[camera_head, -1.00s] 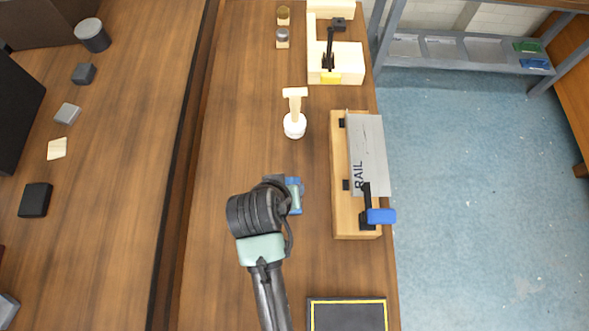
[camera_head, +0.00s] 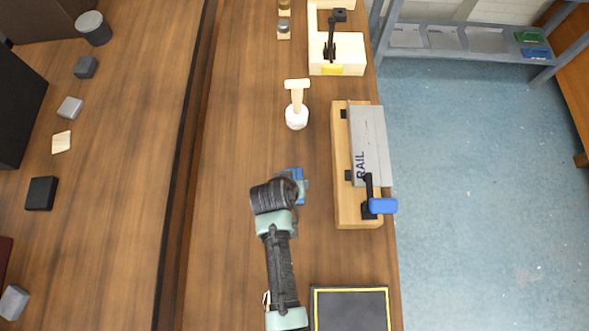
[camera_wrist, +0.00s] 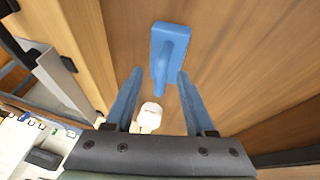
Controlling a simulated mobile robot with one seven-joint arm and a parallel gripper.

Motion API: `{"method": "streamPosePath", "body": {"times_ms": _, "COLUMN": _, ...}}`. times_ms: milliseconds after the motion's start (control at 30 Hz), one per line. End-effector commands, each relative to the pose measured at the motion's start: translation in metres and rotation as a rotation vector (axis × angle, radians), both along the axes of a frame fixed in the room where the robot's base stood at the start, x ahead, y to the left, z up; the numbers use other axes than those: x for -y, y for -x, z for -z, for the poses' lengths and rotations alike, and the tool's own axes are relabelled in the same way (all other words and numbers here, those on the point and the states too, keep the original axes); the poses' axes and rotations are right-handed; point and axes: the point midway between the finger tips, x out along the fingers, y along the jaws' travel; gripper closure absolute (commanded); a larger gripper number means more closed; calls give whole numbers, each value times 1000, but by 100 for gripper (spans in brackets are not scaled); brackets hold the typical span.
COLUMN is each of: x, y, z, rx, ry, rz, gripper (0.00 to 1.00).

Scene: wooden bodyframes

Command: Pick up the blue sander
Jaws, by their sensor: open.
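The blue sander (camera_wrist: 170,40) lies on the wooden bench in the wrist view. It has a flat rectangular pad and a narrower handle pointing toward my gripper. My gripper (camera_wrist: 160,76) is open, with one blue finger on each side of the view. The sander's handle end shows between the fingertips, and the pad is beyond them. I cannot tell whether a finger touches it. In the head view my wrist covers most of this spot. Only some blue (camera_head: 297,174) shows beside it, and I cannot tell whether it is sander or finger.
A wooden fixture (camera_head: 345,212) with a grey rail (camera_head: 371,145) and blue-handled clamp (camera_head: 382,205) is to the right. A dark yellow-edged mat (camera_head: 350,305) lies at the front.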

Motion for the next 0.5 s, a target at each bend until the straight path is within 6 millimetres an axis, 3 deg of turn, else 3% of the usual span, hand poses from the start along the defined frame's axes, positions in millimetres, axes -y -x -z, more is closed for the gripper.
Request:
{"method": "streamPosePath", "body": {"times_ms": 200, "x": 3, "y": -8, "z": 19, "rx": -1, "ry": 1, "rz": 1, "gripper": 45}}
{"method": "streamPosePath", "body": {"times_ms": 500, "x": 4, "y": -10, "z": 22, "rx": 1, "ry": 1, "rz": 0, "gripper": 45}}
